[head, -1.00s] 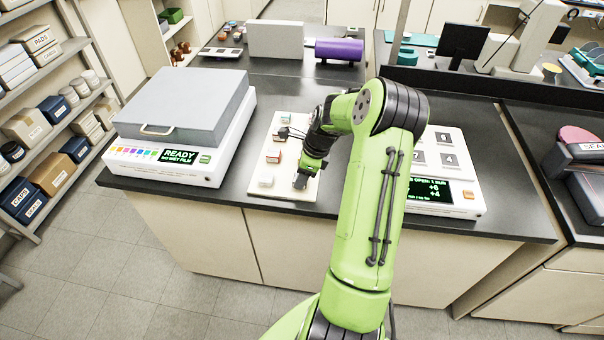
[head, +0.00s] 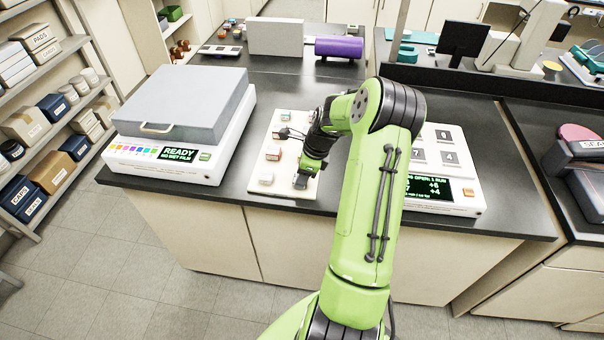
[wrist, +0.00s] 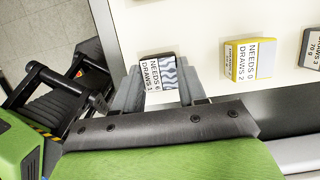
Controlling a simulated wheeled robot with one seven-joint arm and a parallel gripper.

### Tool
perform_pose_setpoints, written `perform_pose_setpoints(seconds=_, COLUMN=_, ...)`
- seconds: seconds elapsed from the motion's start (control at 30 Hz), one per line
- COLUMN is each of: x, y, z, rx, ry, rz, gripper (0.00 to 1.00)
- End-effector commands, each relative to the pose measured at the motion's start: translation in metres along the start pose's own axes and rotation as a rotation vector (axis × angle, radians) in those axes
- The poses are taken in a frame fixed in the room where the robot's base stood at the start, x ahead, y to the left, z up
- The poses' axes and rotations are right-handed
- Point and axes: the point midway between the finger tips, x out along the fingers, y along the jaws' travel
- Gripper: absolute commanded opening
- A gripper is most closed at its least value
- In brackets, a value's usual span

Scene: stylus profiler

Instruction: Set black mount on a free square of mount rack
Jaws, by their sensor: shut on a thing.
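The black mount (wrist: 157,72) is a small block with dark edges and a white top label reading "NEEDS 6 DRAWS 1", beside a grey wavy patch. My gripper (wrist: 160,82) is shut on it, one finger on each side. The mount rack (head: 262,194) is a white board on the dark bench. In the head view my gripper (head: 301,180) is low over the rack's near right part. The held mount is hard to make out there. I cannot tell whether its underside touches the rack.
A yellow-edged mount (wrist: 249,60) and another mount (wrist: 312,48) stand on the rack. A lidded white machine (head: 165,160) stands left, a numbered white instrument (head: 455,202) right.

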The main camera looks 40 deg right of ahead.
Motion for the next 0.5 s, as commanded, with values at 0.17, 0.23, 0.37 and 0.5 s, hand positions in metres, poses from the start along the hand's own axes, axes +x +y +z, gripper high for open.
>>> perform_pose_setpoints(seconds=0.17, x=0.0001, y=0.0, z=0.0002, rx=0.0, ry=0.0, rz=0.0, gripper=0.0)
perform_pose_setpoints(seconds=0.23, x=0.0001, y=0.0, z=0.0002, rx=-0.001, ry=0.0, rz=0.0, gripper=0.52)
perform_pose_setpoints(seconds=0.37, x=0.0, y=0.0, z=0.0002, rx=-0.001, ry=0.0, rz=0.0, gripper=0.71)
perform_pose_setpoints(seconds=0.5, x=0.0, y=0.0, z=0.0003, rx=-0.001, ry=0.0, rz=0.0, gripper=0.71)
